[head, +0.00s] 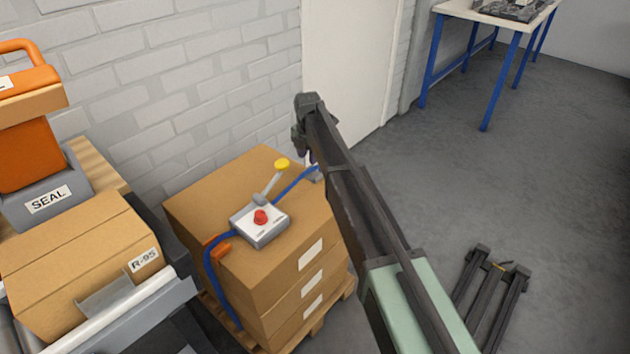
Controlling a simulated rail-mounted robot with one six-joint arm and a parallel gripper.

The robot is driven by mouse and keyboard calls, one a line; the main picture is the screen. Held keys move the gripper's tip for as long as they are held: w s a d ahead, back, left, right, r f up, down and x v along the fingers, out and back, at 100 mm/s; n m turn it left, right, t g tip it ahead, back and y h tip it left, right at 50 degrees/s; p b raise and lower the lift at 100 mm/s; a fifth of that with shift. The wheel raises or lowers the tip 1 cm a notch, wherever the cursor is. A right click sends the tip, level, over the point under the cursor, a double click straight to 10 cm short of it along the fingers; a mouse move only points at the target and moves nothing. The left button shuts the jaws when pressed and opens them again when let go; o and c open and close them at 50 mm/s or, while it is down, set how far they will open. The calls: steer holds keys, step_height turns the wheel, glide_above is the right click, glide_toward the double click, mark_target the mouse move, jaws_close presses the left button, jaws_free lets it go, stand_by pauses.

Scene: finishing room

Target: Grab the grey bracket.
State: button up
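A flat grey metal piece (108,296) leans at the lower front of the R-95 carton on the conveyor at left; it may be the grey bracket, but its full shape is not clear. Grey items (515,9) also lie on the far table, too small and cut off to tell.
Stacked cartons (290,258) on a pallet carry a control box (259,226) with a red button, yellow-knobbed lever and blue strap. An orange SEAL machine (30,140) stands at left. A blue-legged table (487,85) is at the back right. The grey floor between is mostly free.

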mark_target(308, 168)
step_height(308, 168, down, 5)
steer(key=b, duration=0.4)
steer(key=shift+a+f+b, duration=0.15)
steer(key=shift+f+b, duration=0.05)
steer(key=shift+b, duration=0.2)
steer(key=shift+r, duration=0.25)
jaws_close()
step_height(308, 168, up, 20)
steer(key=p, duration=2)
